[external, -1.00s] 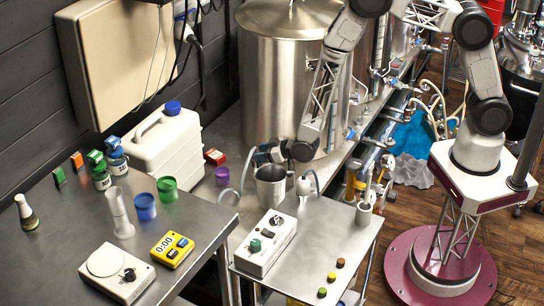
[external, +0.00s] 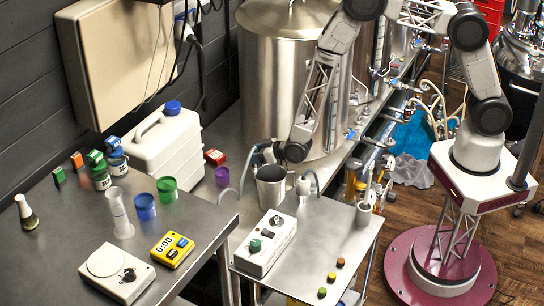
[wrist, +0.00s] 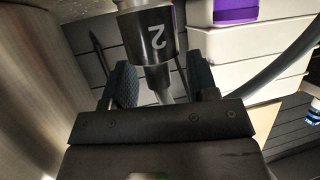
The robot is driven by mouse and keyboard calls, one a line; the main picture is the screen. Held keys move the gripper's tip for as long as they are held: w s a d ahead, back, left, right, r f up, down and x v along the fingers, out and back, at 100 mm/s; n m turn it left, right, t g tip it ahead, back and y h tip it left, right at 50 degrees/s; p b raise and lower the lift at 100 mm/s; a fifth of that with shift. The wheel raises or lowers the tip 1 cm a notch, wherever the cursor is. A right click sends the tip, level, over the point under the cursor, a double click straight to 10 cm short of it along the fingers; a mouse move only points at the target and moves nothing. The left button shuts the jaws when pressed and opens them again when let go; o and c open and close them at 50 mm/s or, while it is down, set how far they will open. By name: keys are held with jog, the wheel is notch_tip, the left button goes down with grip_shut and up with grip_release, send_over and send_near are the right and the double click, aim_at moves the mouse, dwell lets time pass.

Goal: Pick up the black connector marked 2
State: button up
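The black connector marked 2 (wrist: 153,36) shows in the wrist view at top centre, with its white 2 upside down. A narrower grey stem (wrist: 160,84) runs from it down between the fingers of my gripper (wrist: 163,77). My gripper is open, with one dark padded finger on each side of the stem and visible gaps between. In the external view my gripper (external: 264,154) is beside the large steel vessel, above and behind the metal beaker. I cannot make out the connector there.
The steel vessel (external: 285,85) stands close to my gripper. A white jug (external: 168,140) is to the left. A metal beaker (external: 270,186) and a white device with knobs (external: 265,243) are on the small table. A grey hose (wrist: 285,62) curves at right in the wrist view.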

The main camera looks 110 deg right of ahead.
jog(key=shift+f, duration=0.1)
grip_shut()
jog(key=shift+r, duration=0.85)
jog(key=shift+s+a+r, duration=0.1)
jog(key=shift+s+r, duration=0.15)
jog(key=shift+r, duration=0.3)
jog(key=shift+s+a+r, duration=0.1)
jog(key=shift+s+r, duration=0.1)
jog(key=shift+r, duration=0.3)
jog(key=s+a, duration=0.3)
jog(key=s, duration=0.4)
jog(key=s+a+r, duration=0.1)
jog(key=s+a, duration=0.2)
jog(key=s, duration=0.3)
jog(key=shift+s+r, duration=0.2)
jog(key=shift+s, duration=0.2)
